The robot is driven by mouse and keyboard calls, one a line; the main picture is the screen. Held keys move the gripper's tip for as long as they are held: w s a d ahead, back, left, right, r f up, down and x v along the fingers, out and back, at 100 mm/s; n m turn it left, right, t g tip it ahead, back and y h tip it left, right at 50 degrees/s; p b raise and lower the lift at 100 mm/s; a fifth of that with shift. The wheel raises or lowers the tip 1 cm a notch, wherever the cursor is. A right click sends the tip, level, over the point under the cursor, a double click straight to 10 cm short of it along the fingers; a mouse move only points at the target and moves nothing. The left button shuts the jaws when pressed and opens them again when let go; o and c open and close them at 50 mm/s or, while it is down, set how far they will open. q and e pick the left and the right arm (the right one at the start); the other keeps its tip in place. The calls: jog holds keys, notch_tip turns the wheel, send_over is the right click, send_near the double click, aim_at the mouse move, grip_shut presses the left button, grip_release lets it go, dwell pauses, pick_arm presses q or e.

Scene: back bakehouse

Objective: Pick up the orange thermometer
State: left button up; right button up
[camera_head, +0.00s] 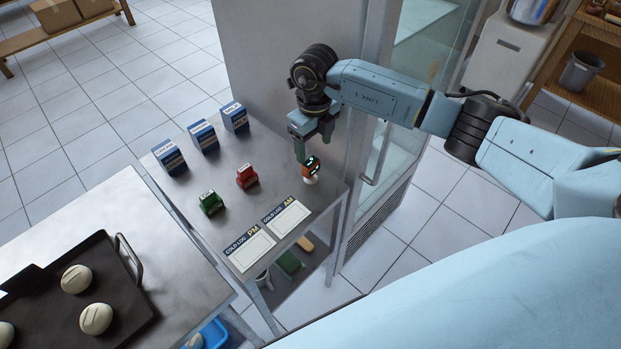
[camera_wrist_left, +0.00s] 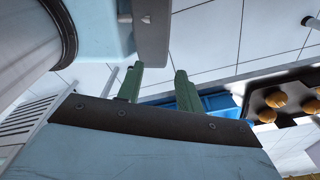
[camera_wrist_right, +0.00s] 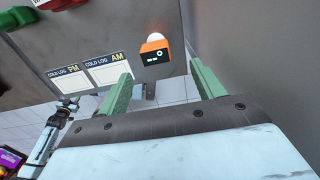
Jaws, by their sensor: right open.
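The orange thermometer (camera_head: 311,166) stands at the right end of the steel side table (camera_head: 222,159), close to the glass-door cabinet. It has a dark face with a lit display and a white rounded part. My right gripper (camera_head: 308,148) is just above and behind it, fingers pointing down, partly overlapping it in the head view. In the right wrist view the thermometer (camera_wrist_right: 154,50) lies beyond the two green fingertips (camera_wrist_right: 160,78), which are apart with nothing between them. My left gripper (camera_wrist_left: 158,76) is open and empty in its own wrist view; it is outside the head view.
A red object (camera_head: 247,176) and a green object (camera_head: 210,203) stand left of the thermometer. Blue cartons (camera_head: 203,136) line the back. Two cold log sheets (camera_head: 286,218) lie at the front. The cabinet's door handle (camera_head: 378,155) is close on the right.

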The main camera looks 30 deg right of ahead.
aim_at(311, 162)
jog(key=shift+a+f+b, duration=0.1)
jog(key=shift+f+b, duration=1.05)
jog(key=shift+f, duration=0.85)
jog(key=f+b, duration=0.3)
jog(key=f, duration=0.1)
jog(key=shift+w+a, duration=0.1)
jog(key=shift+a, duration=0.2)
jog(key=shift+f+b, duration=0.3)
jog(key=c, duration=1.1)
notch_tip(311, 162, up, 9)
jog(key=shift+f+p, duration=0.1)
jog(key=shift+p, duration=0.35)
jog(key=shift+r, duration=0.55)
pick_arm(q)
notch_tip(311, 162, down, 6)
jog(key=a, duration=0.1)
jog(key=shift+w+a, duration=0.15)
jog(key=shift+a, duration=0.2)
